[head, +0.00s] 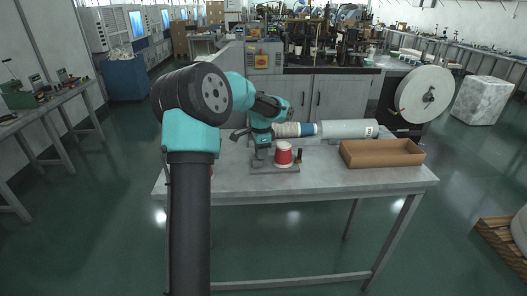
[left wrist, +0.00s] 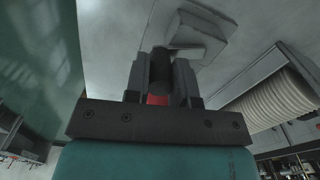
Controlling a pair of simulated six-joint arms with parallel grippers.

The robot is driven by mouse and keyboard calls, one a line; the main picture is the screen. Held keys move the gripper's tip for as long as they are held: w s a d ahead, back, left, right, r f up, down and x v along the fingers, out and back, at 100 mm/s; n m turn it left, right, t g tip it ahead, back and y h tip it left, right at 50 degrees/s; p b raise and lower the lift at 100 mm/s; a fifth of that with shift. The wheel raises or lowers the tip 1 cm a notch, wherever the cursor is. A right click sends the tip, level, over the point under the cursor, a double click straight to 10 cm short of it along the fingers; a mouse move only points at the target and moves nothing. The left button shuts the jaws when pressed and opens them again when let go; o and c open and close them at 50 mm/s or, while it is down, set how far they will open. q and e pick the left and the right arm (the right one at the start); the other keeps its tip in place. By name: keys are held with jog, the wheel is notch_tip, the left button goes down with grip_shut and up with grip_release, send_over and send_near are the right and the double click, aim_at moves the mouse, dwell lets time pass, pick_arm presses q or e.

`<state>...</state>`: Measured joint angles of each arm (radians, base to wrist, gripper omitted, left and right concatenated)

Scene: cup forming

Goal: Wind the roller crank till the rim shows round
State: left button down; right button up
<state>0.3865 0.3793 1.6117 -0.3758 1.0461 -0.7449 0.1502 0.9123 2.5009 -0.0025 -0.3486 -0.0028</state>
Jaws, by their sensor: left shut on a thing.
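A red cup with a pale rim (head: 283,147) stands upright on a grey metal base (head: 288,169) on the table. My left gripper (head: 262,153) points down beside the cup, on its left. In the left wrist view, the fingers (left wrist: 165,85) are closed around a dark rounded piece that looks like the roller crank's handle (left wrist: 162,88). A bit of red shows between the fingers, below it. In the head view the crank is hidden behind my gripper, and the rim is too small to judge its roundness.
A long pale stack of cups with a blue band (head: 308,129) and a white roll (head: 348,129) lie behind the cup. An open cardboard tray (head: 382,162) sits at the right. A small dark upright piece (head: 299,156) stands beside the cup. The table's front (head: 330,185) is clear.

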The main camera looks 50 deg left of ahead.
pick_arm(q)
jog(key=m, duration=0.1)
jog(key=s+m, duration=0.1)
jog(key=m, duration=0.1)
jog(key=a+m, duration=0.1)
jog(key=m, duration=0.1)
jog(key=shift+s, duration=0.25)
dwell(0.3)
jog(key=c, duration=1)
grip_release()
jog(key=shift+o, duration=0.2)
notch_tip(320, 180, up, 17)
jog(key=shift+r, duration=0.2)
